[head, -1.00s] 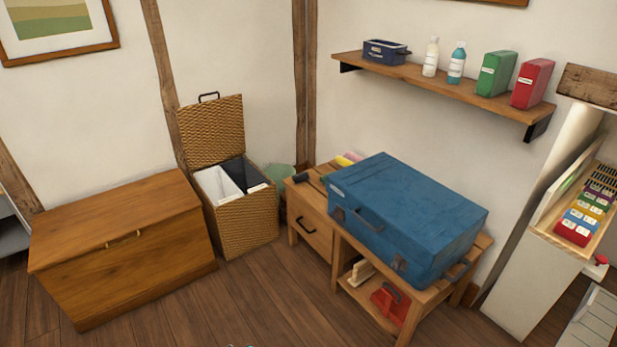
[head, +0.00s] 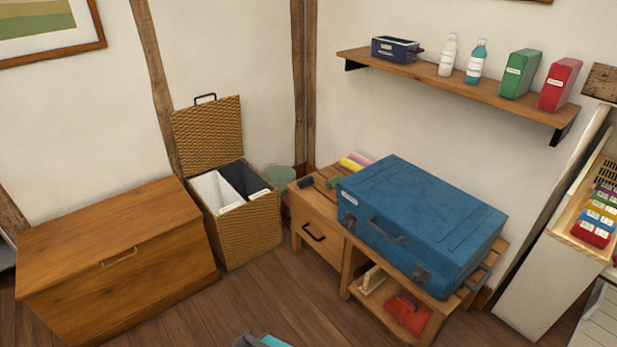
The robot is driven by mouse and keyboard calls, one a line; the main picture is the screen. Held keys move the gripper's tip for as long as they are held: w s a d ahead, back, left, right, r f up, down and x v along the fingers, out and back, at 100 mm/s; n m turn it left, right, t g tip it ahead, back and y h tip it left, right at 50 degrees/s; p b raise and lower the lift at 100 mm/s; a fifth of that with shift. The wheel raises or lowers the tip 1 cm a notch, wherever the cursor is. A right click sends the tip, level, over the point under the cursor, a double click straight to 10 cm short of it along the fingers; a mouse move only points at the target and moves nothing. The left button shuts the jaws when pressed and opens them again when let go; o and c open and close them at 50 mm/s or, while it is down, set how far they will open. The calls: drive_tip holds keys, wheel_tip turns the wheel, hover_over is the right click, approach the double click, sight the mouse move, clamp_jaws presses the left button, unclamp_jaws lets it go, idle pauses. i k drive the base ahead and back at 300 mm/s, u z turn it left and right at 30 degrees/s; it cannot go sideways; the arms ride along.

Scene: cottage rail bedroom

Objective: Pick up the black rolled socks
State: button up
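A small dark roll (head: 306,182), which looks like the black rolled socks, lies on the left end of the wooden bench (head: 312,202). It is left of the blue suitcase (head: 425,215) and stands clear of it. A small green roll (head: 332,182) lies just to its right, with yellow (head: 350,164) and pink (head: 362,158) rolls behind. My gripper's fingers are not in view. Only a grey and teal piece, likely part of my arm, shows at the bottom edge, far from the socks.
An open wicker hamper (head: 247,228) with a raised lid stands left of the bench. A wooden chest (head: 112,255) is further left. A wall shelf (head: 450,88) with bottles and boxes hangs above the bench. A pale green bin (head: 279,177) sits in the corner. Floor in front is clear.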

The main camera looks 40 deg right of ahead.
sight(308, 180)
drive_tip(key=z, duration=0.05)
drive_tip(key=i, duration=1.2)
drive_tip(key=u, duration=0.45)
